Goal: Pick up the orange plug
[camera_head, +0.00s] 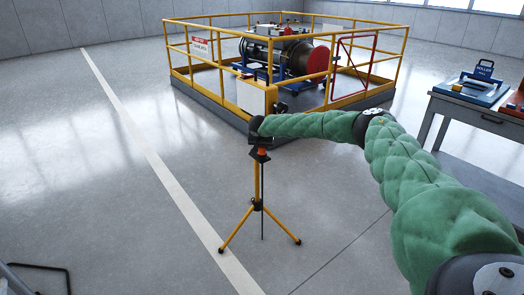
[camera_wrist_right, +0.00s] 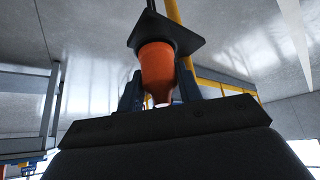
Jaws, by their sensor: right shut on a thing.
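The orange plug (camera_head: 262,151) shows small at the top of a yellow tripod stand (camera_head: 257,190) in the head view. In the right wrist view the orange plug (camera_wrist_right: 157,70) is a tapered body with a black square plate at its wide end. My right gripper (camera_head: 259,148) is at the stand's top, its arm reaching in from the right. In the wrist view my right gripper (camera_wrist_right: 160,92) is shut on the plug, one finger on each side. I cannot tell whether the plug touches the stand. My left gripper is not in view.
A yellow railing (camera_head: 195,80) encloses an engine (camera_head: 290,55) with a red end cover behind the stand. A table (camera_head: 465,108) with a blue case (camera_head: 472,88) and an orange item stands at the right.

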